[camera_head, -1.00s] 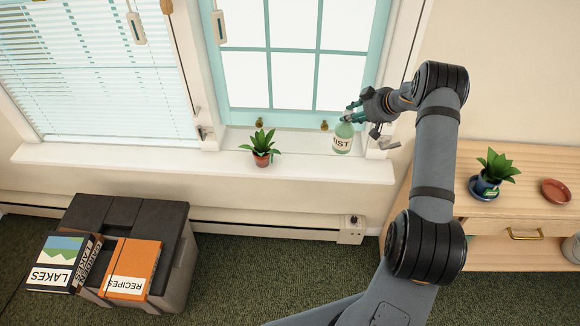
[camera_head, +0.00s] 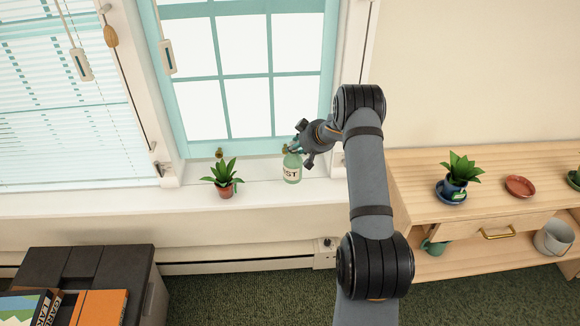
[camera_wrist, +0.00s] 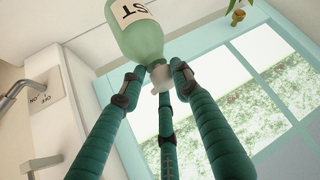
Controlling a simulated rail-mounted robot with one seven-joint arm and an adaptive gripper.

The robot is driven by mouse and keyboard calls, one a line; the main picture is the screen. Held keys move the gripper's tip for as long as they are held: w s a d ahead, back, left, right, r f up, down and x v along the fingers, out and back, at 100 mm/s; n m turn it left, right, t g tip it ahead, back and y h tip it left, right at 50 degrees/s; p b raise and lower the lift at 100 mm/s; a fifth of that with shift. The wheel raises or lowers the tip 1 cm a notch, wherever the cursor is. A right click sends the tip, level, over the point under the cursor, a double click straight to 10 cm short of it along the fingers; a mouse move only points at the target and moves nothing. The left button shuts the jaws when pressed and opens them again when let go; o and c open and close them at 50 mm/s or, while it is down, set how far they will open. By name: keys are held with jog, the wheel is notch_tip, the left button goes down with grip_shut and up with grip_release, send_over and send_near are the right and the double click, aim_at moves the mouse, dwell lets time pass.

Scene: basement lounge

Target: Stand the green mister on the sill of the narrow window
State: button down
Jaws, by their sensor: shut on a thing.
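The green mister (camera_head: 292,168) is a pale green bottle with a white label. It is upright at the sill (camera_head: 265,192) of the narrow window (camera_head: 245,75), right of a potted plant. I cannot tell if its base touches the sill. My gripper (camera_head: 297,149) comes from the right and is shut on the mister's top. In the wrist view the teal fingers (camera_wrist: 160,78) close around the pale neck, and the green body (camera_wrist: 140,38) shows at the top; its base is out of view there.
The plant in a red pot (camera_head: 225,190) stands on the sill close left of the mister. A wooden shelf unit (camera_head: 410,185) with a potted plant (camera_head: 457,172) and a red dish (camera_head: 520,186) is at right. A dark box (camera_head: 85,265) with books is at lower left.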

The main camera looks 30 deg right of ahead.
aim_at(291, 160)
jog(key=shift+a+f+b, duration=0.2)
jog(key=shift+a+f, duration=0.15)
jog(key=shift+a, duration=0.2)
jog(key=shift+a+f+b, duration=0.2)
jog(key=shift+a+f, duration=0.15)
jog(key=shift+a, duration=0.2)
jog(key=shift+f+b, duration=0.4)
jog(key=shift+f, duration=1.5)
jog(key=c, duration=1.3)
grip_release()
jog(key=shift+s+f, duration=0.1)
jog(key=shift+o, duration=0.2)
jog(key=shift+s+r, duration=0.2)
jog(key=shift+r, duration=0.1)
jog(key=v, duration=1.1)
